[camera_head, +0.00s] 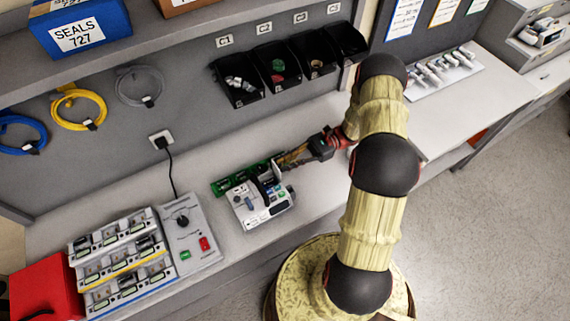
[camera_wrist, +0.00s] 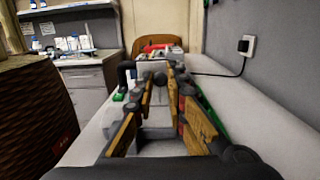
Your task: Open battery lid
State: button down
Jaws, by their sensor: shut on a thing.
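The infusion pump (camera_head: 262,206) is a pale unit with small blue and green keys, lying on the bench by a green board (camera_head: 232,180). A dark upright flap (camera_head: 268,178), apparently the battery lid, stands at the pump's back edge. My gripper (camera_head: 285,160) reaches in from the right, with its fingers at that edge. In the wrist view my gripper (camera_wrist: 165,80) has its tan fingers angled together at the tips, closed on a part that the fingers mostly hide; it seems to be the lid. The pump body shows only partly between and beyond the fingers there.
A grey control box (camera_head: 187,240) and a rack of several small units (camera_head: 122,262) stand on the left, beside a red box (camera_head: 46,290). Black bins (camera_head: 238,82) hang behind. A socket (camera_head: 161,139) feeds a black cable. Bare bench lies right of the pump.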

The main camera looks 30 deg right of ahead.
dwell(0.3)
jog(key=c, duration=2.1)
grip_release()
jog(key=shift+o, duration=0.2)
jog(key=d+f, duration=0.1)
jog(key=d, duration=1.1)
jog(key=shift+w, duration=0.2)
jog(key=shift+o, duration=0.3)
